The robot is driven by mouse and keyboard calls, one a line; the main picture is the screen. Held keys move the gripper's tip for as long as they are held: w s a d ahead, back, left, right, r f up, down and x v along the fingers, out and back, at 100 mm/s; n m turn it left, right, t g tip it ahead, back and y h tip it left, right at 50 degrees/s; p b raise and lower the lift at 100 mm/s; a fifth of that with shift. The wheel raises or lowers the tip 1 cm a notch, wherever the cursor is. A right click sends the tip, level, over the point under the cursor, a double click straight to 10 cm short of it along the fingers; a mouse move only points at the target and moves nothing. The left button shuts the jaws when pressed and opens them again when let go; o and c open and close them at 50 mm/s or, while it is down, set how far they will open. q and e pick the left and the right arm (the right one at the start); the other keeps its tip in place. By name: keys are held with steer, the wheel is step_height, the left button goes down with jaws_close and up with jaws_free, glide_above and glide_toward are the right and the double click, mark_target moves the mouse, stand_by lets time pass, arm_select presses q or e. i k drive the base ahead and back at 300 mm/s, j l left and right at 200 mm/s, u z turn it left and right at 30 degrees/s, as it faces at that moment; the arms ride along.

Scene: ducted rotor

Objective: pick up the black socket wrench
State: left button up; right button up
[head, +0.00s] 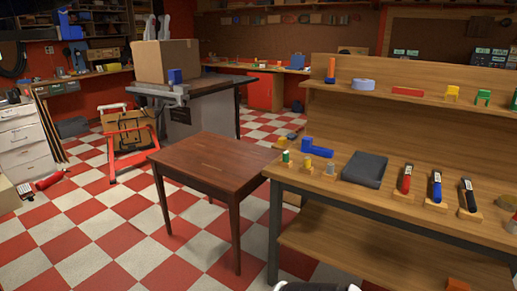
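A black-handled tool (468,195), which looks like the black socket wrench, stands in a small wooden holder on the right-hand workbench. It is the rightmost of three similar tools, beside a blue one (435,187) and a red one (406,178). It is small in the picture, so its exact shape is hard to tell. Neither of my grippers can be made out. A white and black part at the bottom edge may be mine.
The wooden workbench (345,205) holds a dark folded pad (364,169), a blue tool (317,148) and small bottles. A low brown table (218,160) stands to its left. A red folding frame (131,142) stands farther left. Checkered floor is free in front.

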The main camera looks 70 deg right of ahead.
mark_target(465, 183)
steer(key=z, duration=3.75)
steer(key=i+j, duration=0.35)
steer(key=i, duration=0.05)
